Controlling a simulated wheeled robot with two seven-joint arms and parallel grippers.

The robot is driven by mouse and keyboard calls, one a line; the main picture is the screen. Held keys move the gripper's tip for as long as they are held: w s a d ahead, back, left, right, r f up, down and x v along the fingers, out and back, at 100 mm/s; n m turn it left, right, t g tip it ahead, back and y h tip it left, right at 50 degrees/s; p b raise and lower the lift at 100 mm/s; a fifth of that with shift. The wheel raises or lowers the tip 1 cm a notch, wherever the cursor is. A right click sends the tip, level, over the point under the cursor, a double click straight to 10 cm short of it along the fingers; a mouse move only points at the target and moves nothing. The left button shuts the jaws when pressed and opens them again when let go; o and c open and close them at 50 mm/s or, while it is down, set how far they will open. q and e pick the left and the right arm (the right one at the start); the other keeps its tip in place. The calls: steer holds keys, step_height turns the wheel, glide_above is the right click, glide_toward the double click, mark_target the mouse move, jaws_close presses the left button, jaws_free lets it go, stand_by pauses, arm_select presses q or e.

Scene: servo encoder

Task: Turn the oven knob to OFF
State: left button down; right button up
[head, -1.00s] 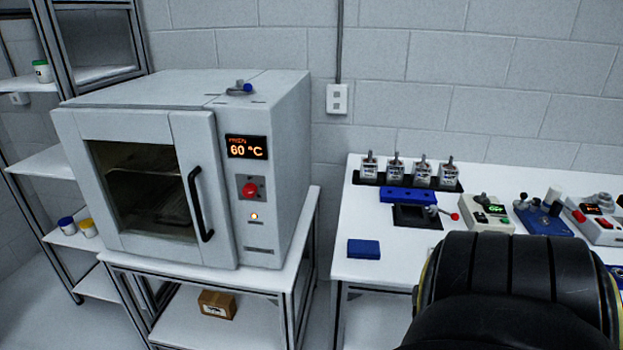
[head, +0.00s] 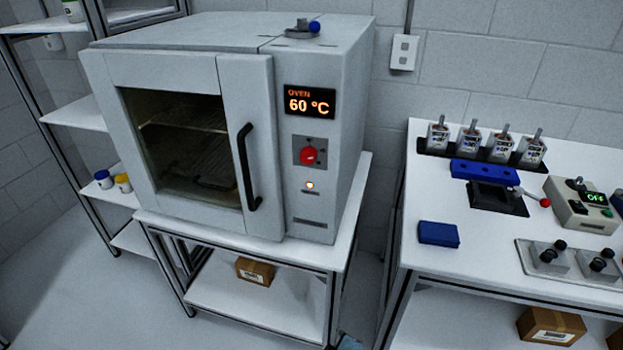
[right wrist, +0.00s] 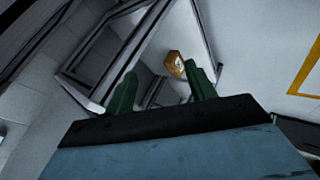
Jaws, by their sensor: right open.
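The oven (head: 262,225) is a light grey box with a glass door and black handle, standing on a white-topped frame table. Its red knob (head: 308,155) sits on a grey plate at the right of its front, below a display (head: 310,101) reading OVEN 60 °C. My left gripper is not in view.
A white bench (head: 500,257) at right holds a blue block (head: 438,233), a row of cartridges and control boxes. A shelf rack (head: 75,113) with small jars stands at left. A cardboard box (head: 255,271) lies under the oven. Floor in front looks clear.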

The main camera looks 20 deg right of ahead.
steer(key=w+a+r+t+b, duration=0.1)
steer(key=w+a+r+t, duration=0.15)
steer(key=w+r, duration=0.6)
steer(key=m+t+h+b, duration=0.25)
steer(key=t+h, duration=0.35)
steer(key=t, duration=0.3)
glide_toward(307, 159)
steer(key=shift+n+g, duration=0.25)
steer(key=shift+n, duration=0.2)
steer(key=x, duration=0.7)
steer(key=shift+w+r, duration=0.3)
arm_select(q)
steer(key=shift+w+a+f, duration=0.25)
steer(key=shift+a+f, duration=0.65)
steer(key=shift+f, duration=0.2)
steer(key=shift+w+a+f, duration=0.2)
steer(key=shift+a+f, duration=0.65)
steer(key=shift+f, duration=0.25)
arm_select(e)
steer(key=shift+w+d+r, duration=0.1)
steer(key=shift+w+d, duration=0.15)
steer(key=shift+w, duration=0.25)
